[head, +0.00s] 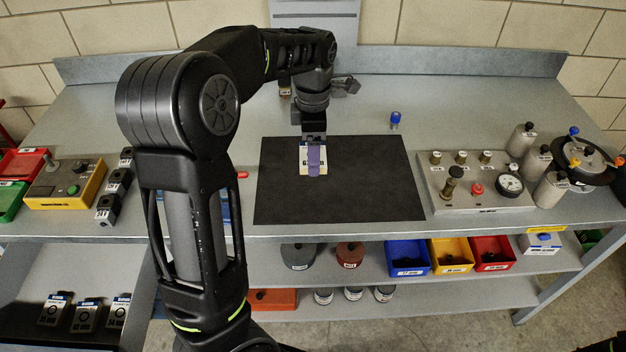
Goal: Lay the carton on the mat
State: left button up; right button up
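The carton (304,166) is a small white and yellowish box with a purple band down its front. It shows over the upper middle of the black mat (350,200), which lies flat on the bench. My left gripper (314,142) points down at the carton's upper end and appears shut on it. The fingertips are too small and dark to see clearly. I cannot tell whether the carton touches the mat or is a little above it. My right gripper is not in view.
Right of the mat stands a grey gauge panel (470,200) with several grey cylinders beyond. A blue-capped piece (395,119) stands behind the mat. A yellow control box (65,187) is at left. The mat's right part is clear.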

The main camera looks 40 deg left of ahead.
pick_arm(q)
send_over(313, 187)
notch_tip(313, 187, down, 5)
jog(key=shift+r, duration=0.1)
jog(key=shift+f+p, duration=0.4)
jog(key=shift+f, duration=1.5)
jog(key=shift+f, duration=0.1)
jog(key=o, duration=1.4)
jog(key=shift+c, duration=0.2)
notch_tip(313, 187, up, 12)
jog(key=shift+r+b, duration=0.1)
jog(key=shift+b, duration=0.55)
